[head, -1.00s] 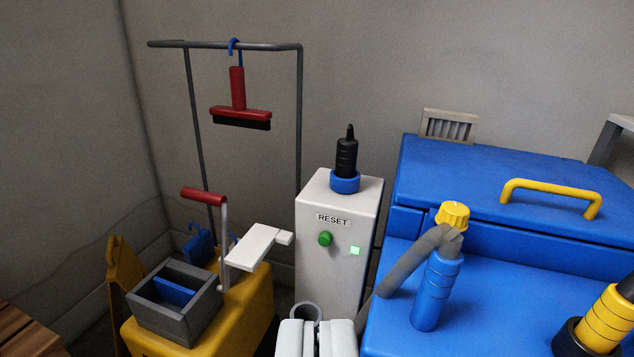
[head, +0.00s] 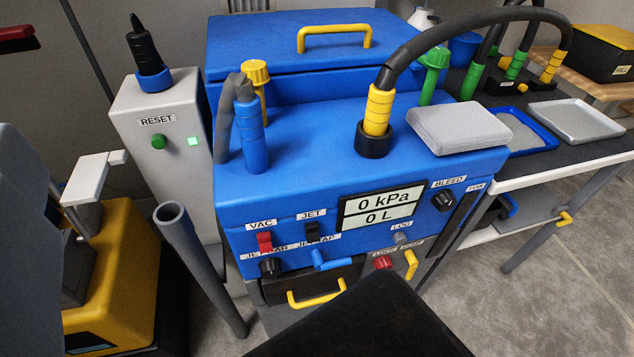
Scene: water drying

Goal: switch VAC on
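The VAC switch (head: 265,242) is a small red rocker on the front of the blue machine (head: 235,205), under a white VAC label (head: 261,224). I cannot tell from its tilt whether it is on or off. The display (head: 380,208) beside it reads 0 kPa and 0 L. A black JET switch (head: 312,231) sits just right of the VAC switch. My gripper's fingers do not show in this view. A large black shape at the bottom centre and a dark grey one at the left edge are close to the camera; nothing covers the VAC switch.
Below the switches are a black knob (head: 270,268), a blue lever (head: 333,261) and a yellow handle (head: 317,295). A grey upright tube (head: 200,270) stands in front, left of the switch. A white RESET box (head: 178,140) with a lit green light stands behind left.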

